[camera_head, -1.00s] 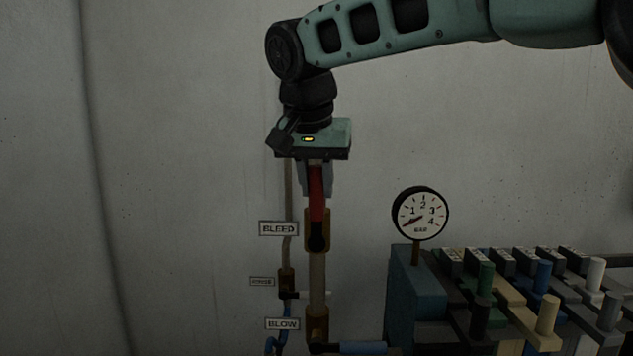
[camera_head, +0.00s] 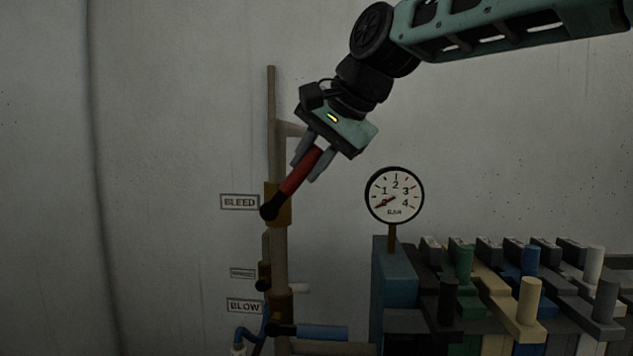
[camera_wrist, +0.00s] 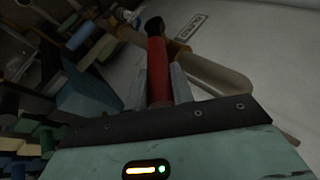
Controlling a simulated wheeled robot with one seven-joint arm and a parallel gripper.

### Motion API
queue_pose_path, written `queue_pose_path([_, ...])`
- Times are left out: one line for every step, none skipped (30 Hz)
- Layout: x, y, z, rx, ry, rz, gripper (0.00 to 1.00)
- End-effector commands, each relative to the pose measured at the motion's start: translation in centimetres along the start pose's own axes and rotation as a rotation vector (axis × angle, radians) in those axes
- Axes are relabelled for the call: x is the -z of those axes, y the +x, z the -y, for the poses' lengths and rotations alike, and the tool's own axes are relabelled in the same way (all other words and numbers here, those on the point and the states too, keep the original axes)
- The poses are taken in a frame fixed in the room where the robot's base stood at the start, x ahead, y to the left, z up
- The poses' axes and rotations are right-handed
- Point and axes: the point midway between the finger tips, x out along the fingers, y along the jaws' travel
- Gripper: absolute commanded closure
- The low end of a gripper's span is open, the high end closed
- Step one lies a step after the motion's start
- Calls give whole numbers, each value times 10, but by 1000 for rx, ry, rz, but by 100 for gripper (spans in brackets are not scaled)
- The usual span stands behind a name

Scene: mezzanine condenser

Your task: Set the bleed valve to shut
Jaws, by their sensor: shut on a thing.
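The bleed valve (camera_head: 281,217) is a brass body on a vertical pipe, beside a plate marked BLEED (camera_head: 240,202). Its red lever (camera_head: 297,177) slants up and to the right from a black pivot, tilted between upright and level. My gripper (camera_head: 312,166) is shut on the red lever, with a grey finger on either side of it. The wrist view shows the red lever (camera_wrist: 156,72) between the fingers (camera_wrist: 160,88), with its black pivot end beyond them. The upper end of the lever is hidden by my gripper.
Below are a blue lever (camera_head: 322,332) at the plate marked BLOW (camera_head: 245,305) and a small white lever (camera_head: 300,288). A pressure gauge (camera_head: 394,195) stands to the right, its needle low. A bank of coloured levers (camera_head: 520,300) fills the lower right. The wall at left is clear.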

Motion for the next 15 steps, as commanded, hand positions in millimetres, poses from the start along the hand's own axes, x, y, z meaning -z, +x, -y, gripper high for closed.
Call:
queue_pose_path([0, 8, -9, 33, 15, 2, 100])
queue_pose_path([0, 9, -10, 53, 24, 6, 100])
queue_pose_path([0, 10, -12, 79, 34, 12, 100])
queue_pose_path([0, 11, -14, 99, 42, 16, 100])
queue_pose_path([0, 11, -16, 118, 51, 19, 100])
queue_pose_path([0, 13, -19, 143, 60, 24, 100])
queue_pose_path([0, 14, -21, 160, 68, 28, 100])
queue_pose_path([0, 14, -23, 178, 75, 33, 100])
queue_pose_path([0, 15, -26, 202, 85, 37, 100])
queue_pose_path([0, 16, -28, 220, 93, 41, 100])
queue_pose_path([1, 16, -30, 239, 100, 45, 100])
queue_pose_path([1, 18, -33, 262, 110, 50, 100])
queue_pose_path([1, 19, -34, 279, 116, 54, 100])
queue_pose_path([1, 20, -37, 296, 123, 57, 100])
queue_pose_path([1, 21, -39, 318, 132, 63, 100])
